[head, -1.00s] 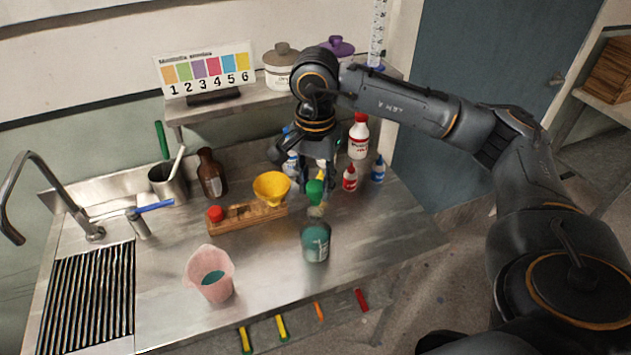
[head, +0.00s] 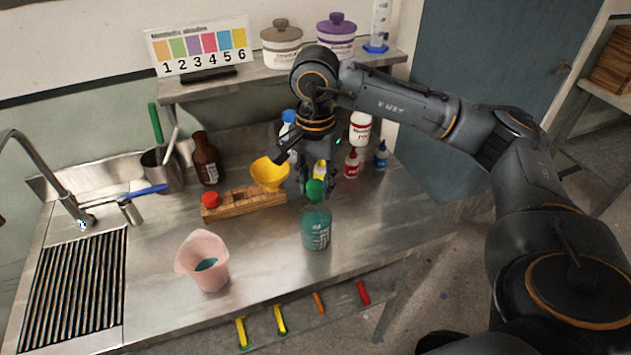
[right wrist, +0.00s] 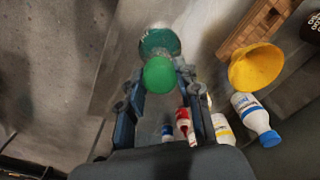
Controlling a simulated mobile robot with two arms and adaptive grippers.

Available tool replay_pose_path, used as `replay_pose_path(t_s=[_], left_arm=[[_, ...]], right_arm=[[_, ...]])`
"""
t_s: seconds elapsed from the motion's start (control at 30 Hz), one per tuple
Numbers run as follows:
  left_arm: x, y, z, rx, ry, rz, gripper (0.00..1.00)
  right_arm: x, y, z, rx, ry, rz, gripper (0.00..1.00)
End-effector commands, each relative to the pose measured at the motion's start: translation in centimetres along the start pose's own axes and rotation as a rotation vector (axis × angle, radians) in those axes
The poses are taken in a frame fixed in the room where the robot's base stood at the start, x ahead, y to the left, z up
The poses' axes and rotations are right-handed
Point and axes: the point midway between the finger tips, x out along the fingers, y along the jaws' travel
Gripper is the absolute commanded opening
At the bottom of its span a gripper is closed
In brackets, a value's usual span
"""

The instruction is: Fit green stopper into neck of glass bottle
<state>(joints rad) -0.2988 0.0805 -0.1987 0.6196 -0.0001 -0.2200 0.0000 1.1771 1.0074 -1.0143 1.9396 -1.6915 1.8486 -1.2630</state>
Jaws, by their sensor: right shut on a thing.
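The green stopper (head: 315,190) is between the fingertips of my right gripper (head: 317,183), which is shut on it. The glass bottle (head: 317,232), holding teal liquid, stands upright on the steel counter straight below. In the head view the stopper sits at the top of the bottle's neck; I cannot tell how deep it is. In the right wrist view the green stopper (right wrist: 159,75) covers the neck, with the bottle's teal shoulder (right wrist: 160,42) showing behind it. My left gripper is not in view.
A wooden rack (head: 245,203) with a red stopper (head: 209,199) and yellow funnel (head: 269,173) stands left of the bottle. A pink beaker (head: 203,262) is at front left. Small squeeze bottles (head: 352,163) stand close behind right. The counter's front edge is near.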

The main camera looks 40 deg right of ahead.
Motion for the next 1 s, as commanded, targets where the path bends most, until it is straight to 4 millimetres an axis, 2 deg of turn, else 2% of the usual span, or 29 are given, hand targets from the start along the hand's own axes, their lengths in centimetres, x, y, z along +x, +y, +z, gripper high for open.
replay_pose_path(t_s=[0.27,0.3,0.4,0.77,0.87,1.0], left_arm=[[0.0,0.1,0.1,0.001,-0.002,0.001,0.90],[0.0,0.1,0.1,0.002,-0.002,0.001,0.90],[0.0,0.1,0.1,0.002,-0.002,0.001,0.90],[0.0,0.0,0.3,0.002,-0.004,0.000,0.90],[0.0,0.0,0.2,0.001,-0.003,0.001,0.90],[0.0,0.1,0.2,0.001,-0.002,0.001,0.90]], right_arm=[[0.0,0.0,0.0,0.000,0.000,0.000,0.15],[0.0,0.0,0.0,0.000,0.000,0.000,0.42],[0.0,0.0,0.0,0.000,0.000,0.000,0.60],[-0.3,0.0,0.0,0.000,0.000,0.000,0.60],[-1.4,-0.1,0.0,0.000,0.001,-0.003,0.60],[-4.2,-0.2,0.0,0.000,0.002,-0.005,0.60]])
